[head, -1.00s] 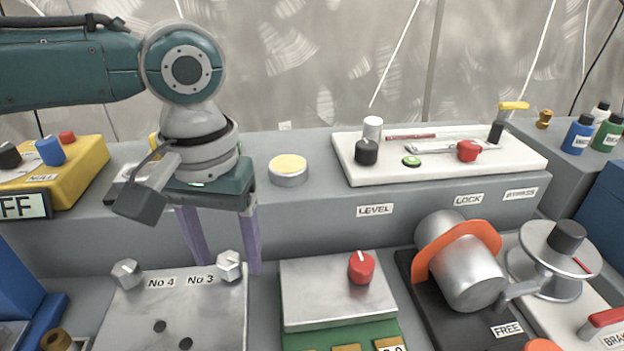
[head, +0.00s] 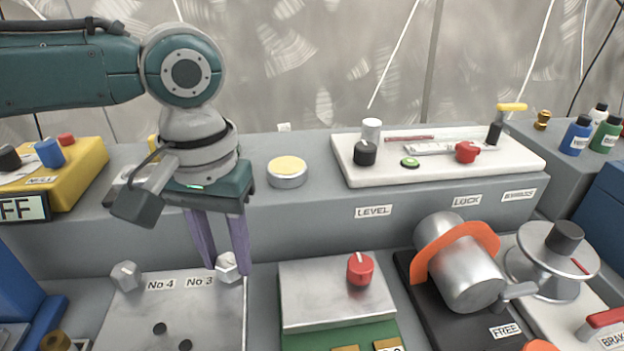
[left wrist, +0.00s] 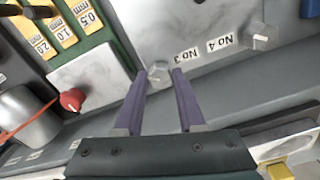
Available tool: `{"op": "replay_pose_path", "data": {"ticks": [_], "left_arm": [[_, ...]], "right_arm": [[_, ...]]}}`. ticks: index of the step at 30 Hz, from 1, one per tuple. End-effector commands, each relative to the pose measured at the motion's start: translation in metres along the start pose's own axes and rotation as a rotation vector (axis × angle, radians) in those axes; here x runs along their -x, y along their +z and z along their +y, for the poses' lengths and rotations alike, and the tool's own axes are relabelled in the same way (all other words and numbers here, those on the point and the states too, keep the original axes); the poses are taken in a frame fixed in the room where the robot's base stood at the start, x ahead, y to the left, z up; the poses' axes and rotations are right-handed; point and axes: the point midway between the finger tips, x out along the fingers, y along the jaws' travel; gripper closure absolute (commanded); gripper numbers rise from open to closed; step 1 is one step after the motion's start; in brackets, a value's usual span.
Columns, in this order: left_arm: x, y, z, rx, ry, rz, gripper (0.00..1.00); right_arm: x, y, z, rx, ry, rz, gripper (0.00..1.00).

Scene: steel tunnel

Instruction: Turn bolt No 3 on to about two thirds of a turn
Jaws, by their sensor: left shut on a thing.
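Bolt No 3 (head: 228,266) is a silver hex-headed bolt at the back right corner of a steel plate (head: 170,312), beside the label "No 3" (head: 200,282). My left gripper (head: 227,266) points down, with its purple fingers shut on the bolt's head. In the left wrist view the bolt head (left wrist: 158,72) sits between the two fingertips (left wrist: 161,74). Bolt No 4 (head: 125,275) stands apart at the plate's back left corner; it also shows in the left wrist view (left wrist: 262,37). My right gripper is not in view.
A steel-topped box with a red knob (head: 360,269) stands just right of the plate. A grey ledge (head: 300,225) with a yellow button (head: 287,171) and a white panel (head: 440,172) runs behind. Two dark holes mark the plate's front.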

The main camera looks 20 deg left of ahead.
Motion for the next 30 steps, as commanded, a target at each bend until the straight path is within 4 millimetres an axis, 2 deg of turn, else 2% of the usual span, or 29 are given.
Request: {"op": "replay_pose_path", "data": {"ticks": [11,18,30], "left_arm": [[0.004,0.001,0.0,-0.212,-0.001,-0.006,1.0],[0.004,0.001,0.0,-0.438,0.001,-0.004,1.0],[0.002,0.001,0.0,-0.818,0.002,-0.003,1.0]], "right_arm": [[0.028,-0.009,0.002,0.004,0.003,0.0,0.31],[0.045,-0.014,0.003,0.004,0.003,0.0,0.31],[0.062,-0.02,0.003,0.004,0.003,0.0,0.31]]}}
